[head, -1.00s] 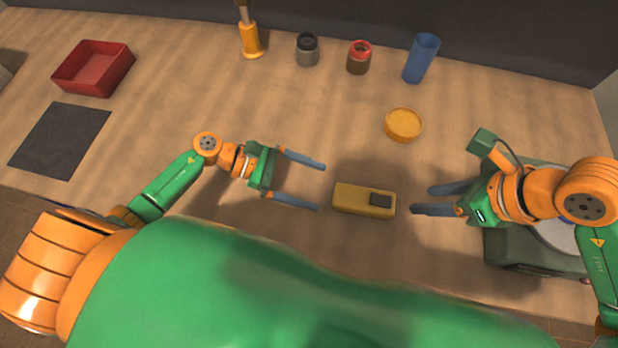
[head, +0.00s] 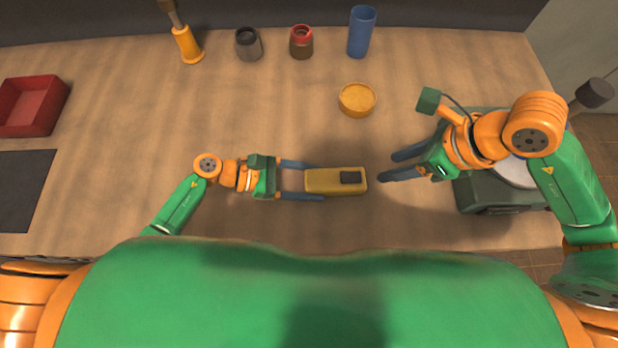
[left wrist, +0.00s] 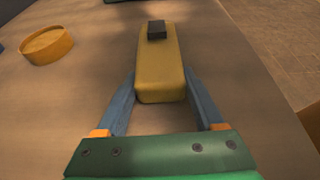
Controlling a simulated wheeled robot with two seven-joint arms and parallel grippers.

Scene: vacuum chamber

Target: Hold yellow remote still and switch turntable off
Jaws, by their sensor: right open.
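The yellow remote (head: 320,181) lies on the table with a dark block on its right end. In the left wrist view the remote (left wrist: 159,70) sits between the fingers. The turntable (head: 480,195), a dark green box with a pale platter, stands at the right, partly hidden by my right arm. I cannot make out its switch.
A round yellow dish (head: 357,100) lies beyond the remote. A blue cup (head: 362,32), red-topped jar (head: 301,42), grey jar (head: 248,44) and orange-handled tool (head: 187,45) stand at the back. A red tray (head: 33,105) and dark mat (head: 24,190) are at left.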

